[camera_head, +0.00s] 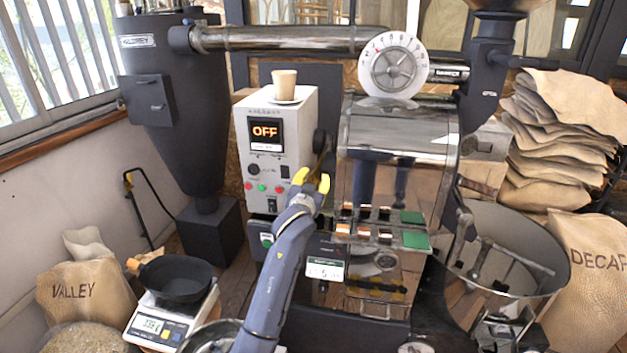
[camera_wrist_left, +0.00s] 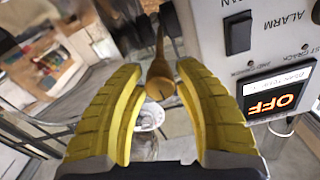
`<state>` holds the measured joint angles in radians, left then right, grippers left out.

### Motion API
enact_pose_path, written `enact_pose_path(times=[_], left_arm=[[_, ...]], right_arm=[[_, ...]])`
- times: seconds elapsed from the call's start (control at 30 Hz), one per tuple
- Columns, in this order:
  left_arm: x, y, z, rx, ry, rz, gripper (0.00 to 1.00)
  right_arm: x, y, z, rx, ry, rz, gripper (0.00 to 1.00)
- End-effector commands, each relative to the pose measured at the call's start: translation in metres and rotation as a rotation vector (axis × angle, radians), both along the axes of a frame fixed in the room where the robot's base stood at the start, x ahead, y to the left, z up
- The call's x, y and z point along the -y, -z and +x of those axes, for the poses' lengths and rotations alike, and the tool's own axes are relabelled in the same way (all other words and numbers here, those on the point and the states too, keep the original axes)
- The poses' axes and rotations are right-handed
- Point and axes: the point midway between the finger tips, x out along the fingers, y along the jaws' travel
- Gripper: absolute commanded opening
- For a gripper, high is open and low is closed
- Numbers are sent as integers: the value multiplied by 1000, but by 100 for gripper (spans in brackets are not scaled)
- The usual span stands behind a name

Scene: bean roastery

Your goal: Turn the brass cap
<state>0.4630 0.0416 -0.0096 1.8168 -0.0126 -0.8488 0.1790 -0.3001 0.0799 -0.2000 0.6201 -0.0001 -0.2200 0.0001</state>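The brass cap (camera_wrist_left: 160,88) shows in the left wrist view as a small round brass-coloured end with a dark line across it, on a narrow stem running up and away. In the head view it is small and mostly lost behind my fingers. My left gripper (camera_head: 312,180) is in front of the roaster, just right of the white control box. In the left wrist view its yellow fingers (camera_wrist_left: 158,72) are open, with the cap between the tips. A gap shows on the cap's left; the right finger is very close, and I cannot tell whether it touches.
The control box (camera_head: 276,117) with its lit OFF display stands close beside the gripper and carries a cup (camera_head: 284,84). The metal roaster drum (camera_head: 398,135) is to the right. A scale (camera_head: 168,325) with a black pan (camera_head: 176,278) stands lower left. Sacks lie at both sides.

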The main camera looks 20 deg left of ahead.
Motion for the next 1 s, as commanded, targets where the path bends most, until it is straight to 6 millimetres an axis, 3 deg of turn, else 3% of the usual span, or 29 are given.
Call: enact_pose_path(times=[0.03,0.27,0.67,1.0], left_arm=[[0,0,0,0,0,0,25],[0,0,0,0,0,0,0],[0,0,0,-8,0,54,0],[0,-1,0,-50,1,313,0]], right_arm=[[0,0,0,0,0,0,44],[0,0,0,0,0,0,44],[0,0,0,0,0,0,44],[0,0,0,0,0,0,44]])
